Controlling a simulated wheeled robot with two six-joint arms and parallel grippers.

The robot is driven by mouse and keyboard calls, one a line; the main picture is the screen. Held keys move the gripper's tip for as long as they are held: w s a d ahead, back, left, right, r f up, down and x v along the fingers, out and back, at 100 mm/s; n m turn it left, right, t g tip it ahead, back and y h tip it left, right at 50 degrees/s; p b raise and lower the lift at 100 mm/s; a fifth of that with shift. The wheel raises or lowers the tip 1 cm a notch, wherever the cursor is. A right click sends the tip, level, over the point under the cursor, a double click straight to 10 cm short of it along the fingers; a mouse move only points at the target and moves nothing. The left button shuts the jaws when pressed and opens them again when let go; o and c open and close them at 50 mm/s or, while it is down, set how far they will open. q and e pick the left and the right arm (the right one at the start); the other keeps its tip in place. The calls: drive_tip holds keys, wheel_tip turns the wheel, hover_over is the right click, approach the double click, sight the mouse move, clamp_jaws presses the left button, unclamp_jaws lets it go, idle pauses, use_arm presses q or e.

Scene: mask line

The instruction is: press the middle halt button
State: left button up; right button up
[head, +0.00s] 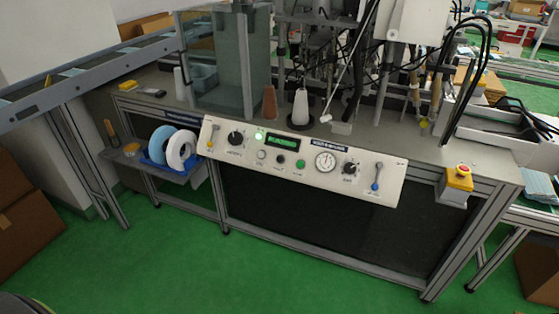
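A white control panel (220,151) is fixed along the front of the machine bench. Below its green-lit display (282,142) is a row of three small round buttons. The left one is pale (262,154), the middle one is dark (281,159), and the right one is green (300,164). The labels under them are too small to read, so I cannot tell which says halt. Nothing covers the buttons. Neither of my grippers is in view.
The panel also carries a round gauge (325,161), black knobs (235,138), a yellow-tipped lever (212,141) and a blue-tipped lever (376,182). A yellow box (459,179) with a red top is at the right. Green floor in front is clear.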

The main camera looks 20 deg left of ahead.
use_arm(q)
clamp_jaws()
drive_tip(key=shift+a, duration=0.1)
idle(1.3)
